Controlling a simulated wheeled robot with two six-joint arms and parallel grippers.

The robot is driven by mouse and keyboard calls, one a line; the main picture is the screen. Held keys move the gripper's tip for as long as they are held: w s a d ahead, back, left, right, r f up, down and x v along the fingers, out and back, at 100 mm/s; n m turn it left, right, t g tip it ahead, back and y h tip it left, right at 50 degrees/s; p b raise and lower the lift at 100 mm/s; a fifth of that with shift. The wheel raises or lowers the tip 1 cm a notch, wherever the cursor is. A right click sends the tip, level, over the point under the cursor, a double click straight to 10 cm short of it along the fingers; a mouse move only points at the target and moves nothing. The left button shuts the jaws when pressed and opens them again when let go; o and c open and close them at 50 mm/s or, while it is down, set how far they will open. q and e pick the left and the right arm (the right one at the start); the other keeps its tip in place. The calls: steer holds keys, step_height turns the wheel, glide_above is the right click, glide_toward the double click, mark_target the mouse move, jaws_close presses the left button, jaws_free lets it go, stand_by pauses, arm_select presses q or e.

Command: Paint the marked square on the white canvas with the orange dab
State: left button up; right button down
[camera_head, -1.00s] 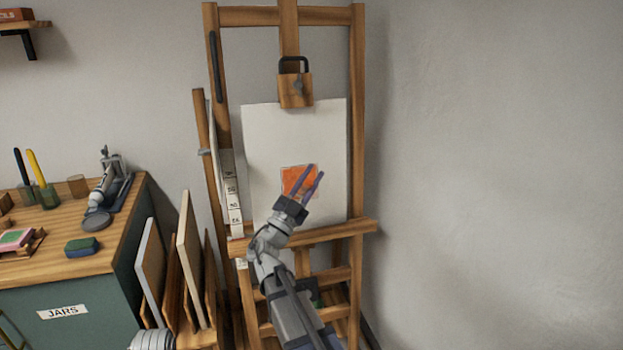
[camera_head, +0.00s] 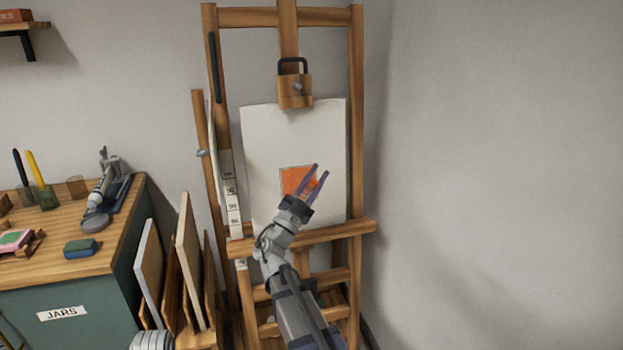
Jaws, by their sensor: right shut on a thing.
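The white canvas (camera_head: 270,135) stands upright on the wooden easel, under the top clamp. An orange square patch (camera_head: 290,178) shows on its lower middle, and the gripper hides its right and lower parts. My right gripper (camera_head: 318,175) reaches up from below in front of the canvas, its two thin fingers over the right part of the patch. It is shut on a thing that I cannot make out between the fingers. Whether that thing touches the canvas cannot be told.
The easel's wooden ledge (camera_head: 345,232) runs below the canvas. A rack of upright boards (camera_head: 188,262) stands left of the easel. A green cabinet with a wooden top (camera_head: 45,255) holds pots, a blue-green block (camera_head: 82,248) and small tools. The right side shows bare wall.

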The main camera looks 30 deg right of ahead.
steer(key=shift+s+d, duration=0.1)
steer(key=shift+d, duration=0.4)
steer(key=shift+s+d, duration=0.15)
steer(key=shift+d, duration=0.4)
steer(key=shift+s+d, duration=0.15)
steer(key=shift+d, duration=0.5)
steer(key=shift+s+d, duration=0.2)
steer(key=shift+d, duration=0.4)
steer(key=shift+s+d, duration=0.15)
steer(key=shift+d, duration=0.4)
steer(key=shift+w+a, duration=0.1)
steer(key=shift+a, duration=0.05)
steer(key=shift+w+a, duration=0.15)
steer(key=shift+a, duration=0.4)
steer(key=shift+w+a, duration=0.15)
steer(key=shift+a, duration=0.4)
